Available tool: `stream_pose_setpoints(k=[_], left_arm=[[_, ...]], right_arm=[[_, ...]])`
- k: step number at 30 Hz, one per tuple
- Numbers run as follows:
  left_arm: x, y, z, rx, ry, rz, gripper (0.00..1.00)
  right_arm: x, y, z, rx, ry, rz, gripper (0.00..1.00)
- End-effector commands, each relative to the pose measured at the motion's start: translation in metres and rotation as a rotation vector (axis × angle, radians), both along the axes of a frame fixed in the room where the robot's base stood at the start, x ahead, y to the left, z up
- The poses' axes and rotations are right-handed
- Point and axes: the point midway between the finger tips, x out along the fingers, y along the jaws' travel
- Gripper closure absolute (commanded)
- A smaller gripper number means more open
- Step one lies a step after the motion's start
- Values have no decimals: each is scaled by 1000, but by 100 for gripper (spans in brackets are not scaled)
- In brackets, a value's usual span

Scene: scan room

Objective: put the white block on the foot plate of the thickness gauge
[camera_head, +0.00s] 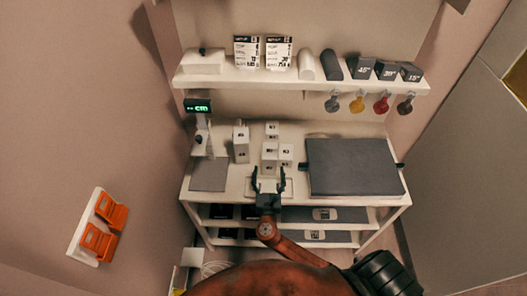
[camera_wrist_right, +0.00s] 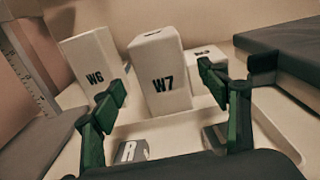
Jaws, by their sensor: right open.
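Several white blocks stand on the table. In the right wrist view the block marked W7 (camera_wrist_right: 160,75) is tall and upright in the middle, W6 (camera_wrist_right: 92,63) is left of it, and a smaller block (camera_wrist_right: 207,76) is behind at right. My right gripper (camera_head: 268,180) is open and empty at the table's front, just in front of the middle block (camera_head: 269,158). Its fingers (camera_wrist_right: 162,92) frame W7 without visible contact. The thickness gauge (camera_head: 203,137) with a green display stands at left. A grey flat plate (camera_head: 209,175) lies at its foot.
A pale shallow tray (camera_wrist_right: 265,115) with labels lies under the gripper. A thick dark grey slab (camera_head: 350,168) fills the table's right side. The shelf (camera_head: 300,84) above holds angle blocks and signs, with coloured tags hanging below. Orange holders (camera_head: 99,242) are on the left wall.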

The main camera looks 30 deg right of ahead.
Motion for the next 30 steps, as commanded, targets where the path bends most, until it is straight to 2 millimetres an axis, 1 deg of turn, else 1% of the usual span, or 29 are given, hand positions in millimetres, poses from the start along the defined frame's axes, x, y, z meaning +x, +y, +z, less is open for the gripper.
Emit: stream_pose_setpoints(k=[3,5,10,12,14,17,21,26,28,30], left_arm=[[-1,0,-1,0,1,0,63],[-5,0,-1,1,6,1,63],[-31,1,-2,2,38,8,63],[-38,2,-2,3,47,9,63],[-40,2,-2,3,49,10,63],[-37,2,-3,2,46,9,63],[-24,1,-4,1,29,6,63],[-6,0,-3,0,6,2,63],[-4,0,-3,-1,4,2,63],[-6,0,-3,0,7,2,63]], right_arm=[[6,-6,0,-1,-1,-3,32],[11,-10,0,-1,-2,-5,32],[22,-19,0,1,-1,-6,32],[27,-22,0,-1,-1,-6,32],[34,-26,1,-1,-2,-6,32],[47,-35,1,-1,-2,-7,32],[62,-43,0,-1,-1,-4,32],[64,-44,0,1,0,-3,32],[64,-43,0,2,0,-3,32],[64,-43,0,2,0,-3,36]])
